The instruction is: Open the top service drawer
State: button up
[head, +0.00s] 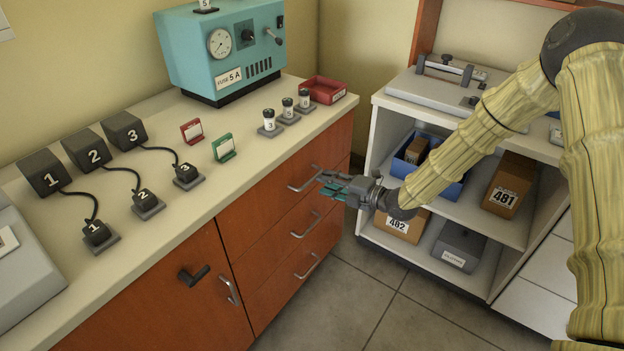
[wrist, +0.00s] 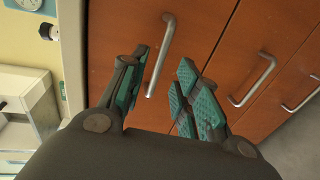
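The top service drawer (head: 264,202) is the upper of three orange-brown drawers under the counter. Its front looks flush with the cabinet, so it appears shut. Its grey bar handle (head: 303,182) shows in the head view, just left of my fingertips. My gripper (head: 331,184) is open, with teal pads on its fingers. In the wrist view, the top drawer handle (wrist: 162,50) runs between my two fingers (wrist: 164,88), with its near end closest to the left finger. I cannot tell whether a pad touches it.
Two lower drawer handles (head: 306,226) sit below, and a cabinet door with a black latch (head: 194,276) is to the left. A white shelf unit (head: 367,160) with boxes stands right of the drawers. The floor (head: 375,290) before the drawers is clear.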

aim_at(312, 177)
jog(key=x, duration=0.6)
jog(key=shift+w+a+f, duration=0.1)
jog(key=shift+a, duration=0.1)
grip_shut()
